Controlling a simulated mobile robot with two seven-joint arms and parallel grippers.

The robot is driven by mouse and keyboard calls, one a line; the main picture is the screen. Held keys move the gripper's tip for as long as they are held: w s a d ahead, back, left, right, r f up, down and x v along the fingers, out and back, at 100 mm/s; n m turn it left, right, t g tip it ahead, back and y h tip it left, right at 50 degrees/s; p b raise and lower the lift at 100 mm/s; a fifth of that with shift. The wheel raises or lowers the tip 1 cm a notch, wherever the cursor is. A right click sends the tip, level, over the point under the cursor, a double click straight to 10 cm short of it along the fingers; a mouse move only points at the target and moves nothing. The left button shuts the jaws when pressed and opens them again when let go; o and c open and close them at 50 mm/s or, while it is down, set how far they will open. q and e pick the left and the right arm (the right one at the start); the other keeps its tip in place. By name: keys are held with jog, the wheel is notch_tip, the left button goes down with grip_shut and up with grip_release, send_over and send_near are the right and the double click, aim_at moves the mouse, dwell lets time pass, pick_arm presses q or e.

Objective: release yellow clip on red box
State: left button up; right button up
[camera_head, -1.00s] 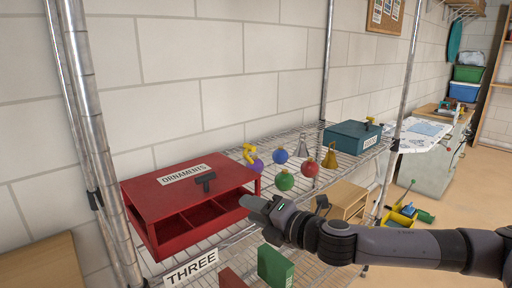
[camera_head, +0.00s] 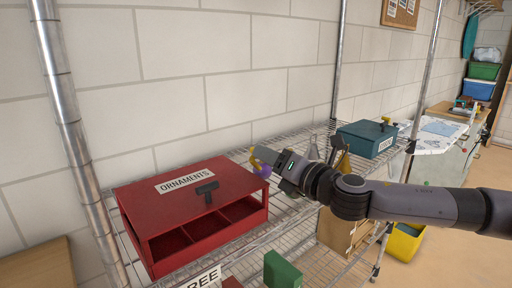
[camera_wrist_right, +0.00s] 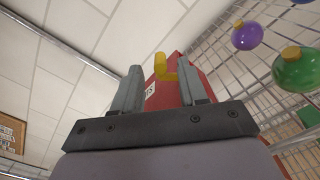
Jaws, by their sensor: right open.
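The red box (camera_head: 235,180) marked ORNAMENTS sits on the wire shelf, its front open to divided compartments. The yellow clip (camera_head: 256,161) shows at the box's right rear, partly hidden by my right gripper (camera_head: 267,156). In the right wrist view, the yellow clip (camera_wrist_right: 160,66) stands beyond and between the two fingers of my right gripper (camera_wrist_right: 155,88), with part of the red box (camera_wrist_right: 170,97) behind it. The fingers are apart, and I cannot tell whether they touch the clip. My left gripper is not in view.
A purple ornament (camera_wrist_right: 247,36) and a green ornament (camera_wrist_right: 299,70) lie close by on the wire shelf. A teal box (camera_head: 362,138) stands farther right. Metal posts (camera_head: 75,120) border the shelf, and a block wall (camera_head: 230,75) is behind.

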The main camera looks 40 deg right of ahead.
jog(key=shift+w+a+p, duration=0.2)
jog(key=shift+w+p, duration=0.6)
jog(key=shift+w, duration=1.65)
